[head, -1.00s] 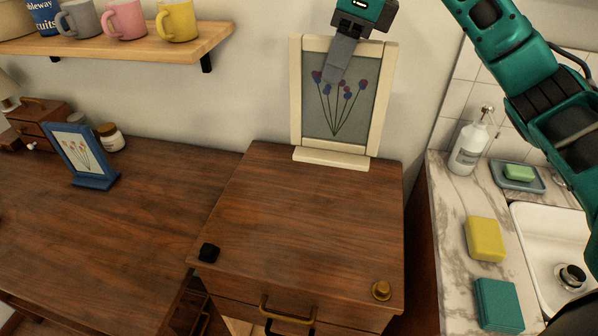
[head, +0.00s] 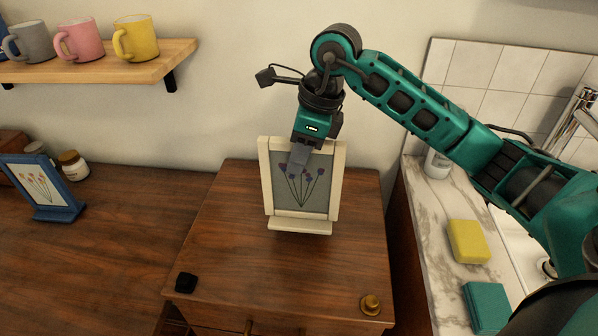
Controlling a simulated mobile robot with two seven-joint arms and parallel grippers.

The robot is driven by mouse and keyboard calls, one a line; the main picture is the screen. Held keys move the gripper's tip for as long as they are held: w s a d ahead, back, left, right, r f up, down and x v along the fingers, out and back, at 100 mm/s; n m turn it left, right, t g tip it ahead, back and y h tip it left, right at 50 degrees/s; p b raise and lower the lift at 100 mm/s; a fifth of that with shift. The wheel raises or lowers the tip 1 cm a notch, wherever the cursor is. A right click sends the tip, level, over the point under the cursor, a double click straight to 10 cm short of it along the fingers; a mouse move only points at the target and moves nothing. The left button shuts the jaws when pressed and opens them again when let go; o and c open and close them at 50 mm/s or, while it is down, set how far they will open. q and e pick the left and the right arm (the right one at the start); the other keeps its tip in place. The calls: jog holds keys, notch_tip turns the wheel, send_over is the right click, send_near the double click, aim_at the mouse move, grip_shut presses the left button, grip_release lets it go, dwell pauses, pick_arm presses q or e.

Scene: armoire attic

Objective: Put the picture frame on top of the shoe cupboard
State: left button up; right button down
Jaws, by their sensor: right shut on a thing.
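The cream picture frame (head: 265,180), with purple flowers on grey, is upright at the dark wooden cupboard top (head: 235,255), toward its back half. My right gripper (head: 300,158) comes down from above and is shut on the top edge of the frame; one finger shows in front of the picture. The frame's foot is close over the wood; I cannot tell whether it touches. My left gripper is not in view. A second, blue picture frame (head: 58,211) with orange flowers stands on the wooden surface at the left.
A black block (head: 186,282) and a brass knob-like object (head: 371,304) sit at the cupboard's front corners. A mug shelf (head: 100,68) hangs upper left. A marble counter (head: 428,225) with a yellow sponge (head: 468,241) and teal block (head: 487,306) is right.

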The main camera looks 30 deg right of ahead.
aim_at(301, 185)
notch_tip(301, 185, down, 4)
dwell(0.4)
jog(key=shift+f, duration=0.1)
jog(key=c, duration=1)
grip_release()
